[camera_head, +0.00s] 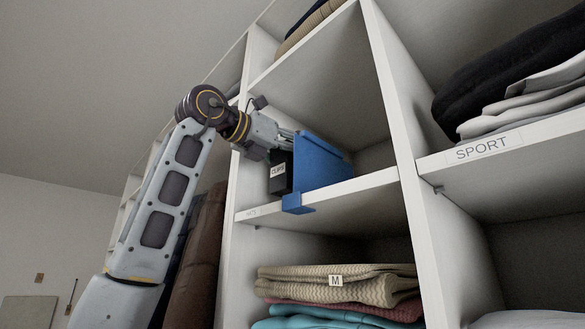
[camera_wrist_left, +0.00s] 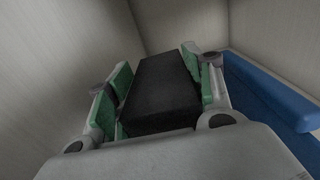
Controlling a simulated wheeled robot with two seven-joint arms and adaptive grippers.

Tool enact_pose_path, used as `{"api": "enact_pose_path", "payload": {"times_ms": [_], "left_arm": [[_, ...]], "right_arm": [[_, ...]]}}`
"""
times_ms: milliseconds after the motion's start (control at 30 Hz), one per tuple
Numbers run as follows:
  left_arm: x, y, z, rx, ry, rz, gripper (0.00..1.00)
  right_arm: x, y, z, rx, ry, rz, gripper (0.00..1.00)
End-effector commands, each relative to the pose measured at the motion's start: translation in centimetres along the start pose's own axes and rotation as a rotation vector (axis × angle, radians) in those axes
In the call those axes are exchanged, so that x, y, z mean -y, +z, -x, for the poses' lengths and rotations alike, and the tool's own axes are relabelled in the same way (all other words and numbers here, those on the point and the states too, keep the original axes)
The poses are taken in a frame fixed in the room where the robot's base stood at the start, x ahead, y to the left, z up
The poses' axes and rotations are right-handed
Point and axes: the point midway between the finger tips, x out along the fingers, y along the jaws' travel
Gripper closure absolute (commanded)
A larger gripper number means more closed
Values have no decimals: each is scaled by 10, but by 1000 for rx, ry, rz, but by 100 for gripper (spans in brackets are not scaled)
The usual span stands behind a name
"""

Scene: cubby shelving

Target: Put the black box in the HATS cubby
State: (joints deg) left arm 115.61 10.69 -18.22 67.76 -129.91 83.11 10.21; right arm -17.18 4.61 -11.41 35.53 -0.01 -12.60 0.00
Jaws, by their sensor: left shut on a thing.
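A black box (camera_head: 279,178) with a small white label sits inside the cubby marked HATS (camera_head: 252,212), left of a blue divider (camera_head: 322,163). My left gripper (camera_head: 286,150) reaches into that cubby from the left and is shut on the box. In the left wrist view the black box (camera_wrist_left: 165,92) lies between the green finger pads, with the cubby walls around it. Whether its underside touches the shelf is hidden. My right gripper is not in view.
The blue divider also shows in the left wrist view (camera_wrist_left: 262,88), close to the right finger. Folded clothes (camera_head: 340,283) fill the cubby below. A cubby marked SPORT (camera_head: 482,148) holds dark and grey clothes at right. The HATS cubby's right part is empty.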

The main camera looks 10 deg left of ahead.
Motion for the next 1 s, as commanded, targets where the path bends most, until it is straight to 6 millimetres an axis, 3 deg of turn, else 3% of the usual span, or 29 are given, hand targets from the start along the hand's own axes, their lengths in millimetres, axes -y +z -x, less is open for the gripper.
{"api": "enact_pose_path", "payload": {"times_ms": [533, 1000], "left_arm": [[0, -33, 0, 0, -1, 1, 78], [0, -37, 0, 1, 0, 0, 78]], "right_arm": [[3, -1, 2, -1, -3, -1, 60], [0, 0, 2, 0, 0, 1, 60]]}}
